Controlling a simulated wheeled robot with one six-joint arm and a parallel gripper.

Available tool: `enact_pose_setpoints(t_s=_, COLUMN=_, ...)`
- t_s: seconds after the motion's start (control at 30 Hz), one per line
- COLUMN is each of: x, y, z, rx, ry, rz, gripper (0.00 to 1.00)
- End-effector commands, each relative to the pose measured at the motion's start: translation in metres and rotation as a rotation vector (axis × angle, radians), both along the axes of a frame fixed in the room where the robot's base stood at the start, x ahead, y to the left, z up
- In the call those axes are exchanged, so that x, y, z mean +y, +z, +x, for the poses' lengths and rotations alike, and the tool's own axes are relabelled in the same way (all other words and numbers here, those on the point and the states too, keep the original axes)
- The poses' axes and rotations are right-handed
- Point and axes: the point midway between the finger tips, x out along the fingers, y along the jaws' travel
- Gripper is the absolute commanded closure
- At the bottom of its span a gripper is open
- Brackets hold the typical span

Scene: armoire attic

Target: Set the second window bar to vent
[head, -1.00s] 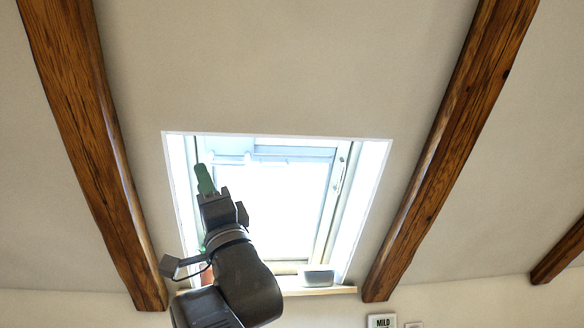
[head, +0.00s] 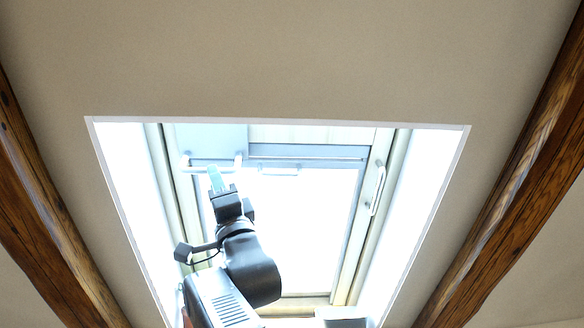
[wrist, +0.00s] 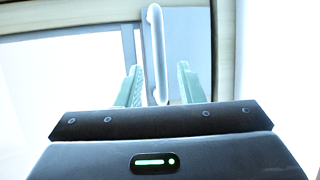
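The skylight window (head: 338,230) fills the middle of the head view. A white window bar (head: 239,161) lies across a pale blue panel at its upper left. A second, silver bar handle (head: 377,188) is on the right frame; I cannot tell which one the task calls second. My gripper (head: 216,178) is just below the upper-left bar. In the wrist view my gripper (wrist: 158,85) is open, its green fingers on either side of the lower end of a white bar (wrist: 155,45). I cannot tell whether they touch it. My gripper hides part of the bar in the head view.
A small pale handle (head: 278,171) sits on the sash right of my gripper. The white window recess (head: 425,200) slopes around the frame. Wooden beams (head: 510,190) flank it on both sides. A grey object (head: 340,320) is at the bottom edge.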

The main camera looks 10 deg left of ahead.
Motion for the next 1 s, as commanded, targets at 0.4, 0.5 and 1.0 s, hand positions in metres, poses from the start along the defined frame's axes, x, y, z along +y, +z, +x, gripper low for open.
enact_pose_setpoints(t_s=0.4, x=0.022, y=0.033, z=0.019, rx=0.000, ry=-0.001, rz=-0.001, gripper=0.66)
enact_pose_setpoints(t_s=0.5, x=0.022, y=0.033, z=0.019, rx=0.000, ry=-0.001, rz=-0.001, gripper=0.66)
enact_pose_setpoints(t_s=1.0, x=0.022, y=0.033, z=0.019, rx=0.000, ry=-0.001, rz=-0.001, gripper=1.00)
